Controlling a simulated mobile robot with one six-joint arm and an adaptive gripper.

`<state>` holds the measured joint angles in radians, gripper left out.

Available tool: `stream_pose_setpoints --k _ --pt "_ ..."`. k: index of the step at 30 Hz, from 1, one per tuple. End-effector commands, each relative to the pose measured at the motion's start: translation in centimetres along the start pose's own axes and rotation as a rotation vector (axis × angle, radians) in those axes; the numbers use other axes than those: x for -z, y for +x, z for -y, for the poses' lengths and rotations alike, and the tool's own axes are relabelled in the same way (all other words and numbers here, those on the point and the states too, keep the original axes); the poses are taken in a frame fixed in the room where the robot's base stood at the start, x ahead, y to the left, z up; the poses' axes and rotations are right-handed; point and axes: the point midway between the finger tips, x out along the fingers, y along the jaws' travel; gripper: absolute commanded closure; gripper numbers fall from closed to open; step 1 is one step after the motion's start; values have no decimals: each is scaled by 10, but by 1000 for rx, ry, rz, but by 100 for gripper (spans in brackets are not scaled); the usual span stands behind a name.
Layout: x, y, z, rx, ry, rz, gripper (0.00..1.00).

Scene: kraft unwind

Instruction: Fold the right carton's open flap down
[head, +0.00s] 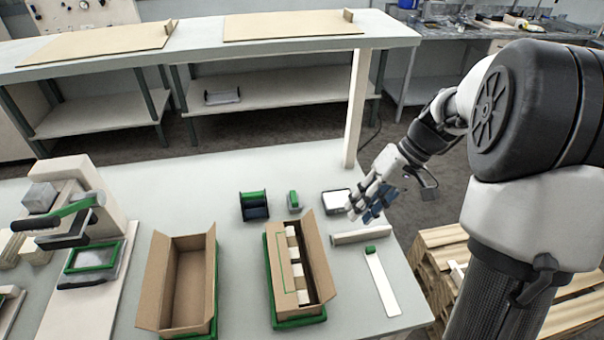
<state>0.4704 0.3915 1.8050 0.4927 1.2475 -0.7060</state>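The right carton (319,262) is a long brown box in a green-edged holder on the grey table. Its right flap stands up and leans outward, and a brown panel runs along its left side. Pale blocks (294,252) show in a row inside it. A thin green outline shows beside the blocks. My gripper (362,212) is above the table's back right part, beyond and to the right of this carton, apart from it. Its fingers point down and left, with blue parts at their ends. They are too small to tell whether they are open or shut.
An open, empty left carton (154,282) stands in a similar holder. Behind the cartons are a dark green-edged bin (254,206), a small green-topped item (293,201) and a white-topped device (336,201). A beige bar (361,235) and white strip (382,285) lie right. A post (357,110) rises behind.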

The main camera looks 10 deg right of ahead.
Motion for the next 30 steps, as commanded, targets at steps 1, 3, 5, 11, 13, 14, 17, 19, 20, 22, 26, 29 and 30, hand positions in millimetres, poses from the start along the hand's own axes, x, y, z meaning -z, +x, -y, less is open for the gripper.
stream_pose_setpoints --k 1,3,5,11,13,14,17,19,20,22,26,29,30 --pt "6 0 -9 28 7 2 77" --pt "11 2 -16 57 7 0 77" --pt "14 3 -21 72 5 -2 77" --pt "16 22 -23 85 2 -2 77" --pt "16 35 -22 85 1 0 77" --pt "16 41 -22 84 1 0 77" --pt "16 64 -20 85 3 1 77" --pt "16 79 -19 84 3 1 77" --pt "16 86 -18 85 3 0 77" --pt "16 101 -17 83 2 1 77" --pt "16 129 -15 83 2 1 77" --pt "16 147 -13 83 3 0 77" --pt "16 154 -13 82 2 0 77"
